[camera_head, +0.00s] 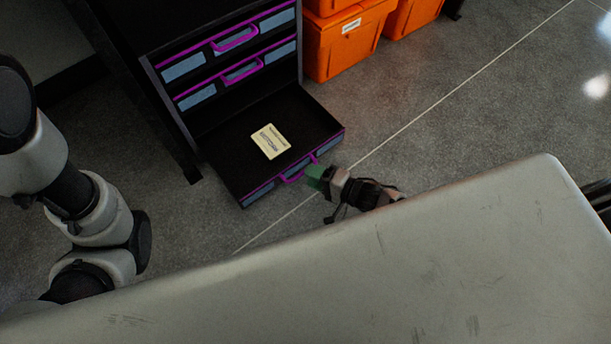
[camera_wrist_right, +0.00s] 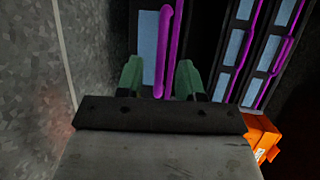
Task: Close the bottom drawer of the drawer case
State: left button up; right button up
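The drawer case (camera_head: 225,73) is black with purple trim. Its bottom drawer (camera_head: 233,163) is pulled far out, and a pale yellow labelled card or box (camera_head: 269,141) lies inside it. The purple handle (camera_head: 296,171) is on the drawer's front. My right gripper (camera_head: 316,178) is at this front, by the handle. In the right wrist view, its green fingers (camera_wrist_right: 161,78) are apart, with a purple handle (camera_wrist_right: 165,50) between them and gaps showing beside it. I cannot tell whether they touch the drawer. My left gripper is out of view; only the arm shows.
Two upper drawers (camera_head: 238,72) look shut. Orange bins (camera_head: 345,42) stand just right of the case. A large pale surface (camera_head: 400,270) fills the foreground, partly hiding my right arm. The grey floor (camera_head: 440,110) to the right is clear.

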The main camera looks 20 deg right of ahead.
jog(key=shift+b+x, duration=0.45)
jog(key=shift+x, duration=0.95)
grip_shut()
